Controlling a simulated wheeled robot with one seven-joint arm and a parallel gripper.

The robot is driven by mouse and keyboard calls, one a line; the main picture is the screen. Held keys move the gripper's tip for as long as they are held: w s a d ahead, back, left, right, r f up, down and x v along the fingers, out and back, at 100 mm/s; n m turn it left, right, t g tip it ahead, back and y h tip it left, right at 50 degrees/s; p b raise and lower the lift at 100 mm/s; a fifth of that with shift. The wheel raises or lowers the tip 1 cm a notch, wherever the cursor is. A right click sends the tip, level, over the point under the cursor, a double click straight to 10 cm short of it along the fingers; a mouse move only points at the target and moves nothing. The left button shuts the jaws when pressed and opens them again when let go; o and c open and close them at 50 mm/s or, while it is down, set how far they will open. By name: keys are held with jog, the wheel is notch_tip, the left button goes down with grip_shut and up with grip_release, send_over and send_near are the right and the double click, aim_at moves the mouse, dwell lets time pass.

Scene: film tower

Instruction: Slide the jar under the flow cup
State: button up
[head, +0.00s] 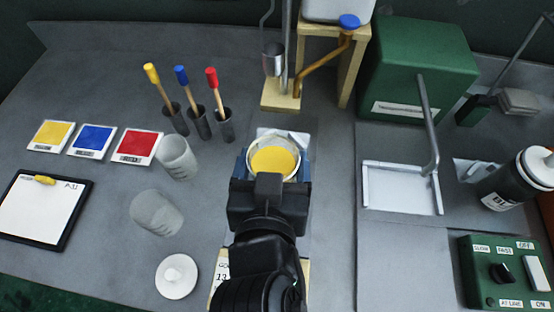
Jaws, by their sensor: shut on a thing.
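The jar (273,158) has a pale rim and yellow contents and stands upright, as far as I can see from above. My gripper (273,166) is shut on the jar, with a blue finger at either side of it. The gripper body hides the jar's near side and base. The flow cup (273,57) is a small metal cup on an upright rod, above a wooden base block (281,97). The jar is in front of this block, apart from it and not under the cup.
A wooden stand (355,62) with an amber pipe and blue knob is right of the flow cup. Brushes in dark holders (200,122) stand to the left, near two translucent cups (176,157). A green box (420,65) and metal frame (402,187) are right.

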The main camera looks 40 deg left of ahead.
aim_at(277, 149)
jog(key=shift+r+b+x, duration=0.15)
jog(key=shift+b+x, duration=0.05)
jog(key=shift+x, duration=0.95)
jog(key=shift+r+b+x, duration=0.1)
jog(key=shift+b+x, duration=0.1)
jog(key=shift+x, duration=1)
jog(key=shift+w+a, duration=0.4)
jog(key=shift+w, duration=0.45)
jog(key=shift+w+a, duration=0.45)
jog(key=shift+w, duration=0.4)
jog(key=shift+w+a+f, duration=0.1)
jog(key=shift+f, duration=0.15)
jog(key=o, duration=1.2)
jog(key=shift+o, duration=0.2)
jog(key=shift+f, duration=0.1)
jog(key=shift+b+v, duration=0.6)
jog(key=shift+v, duration=3.35)
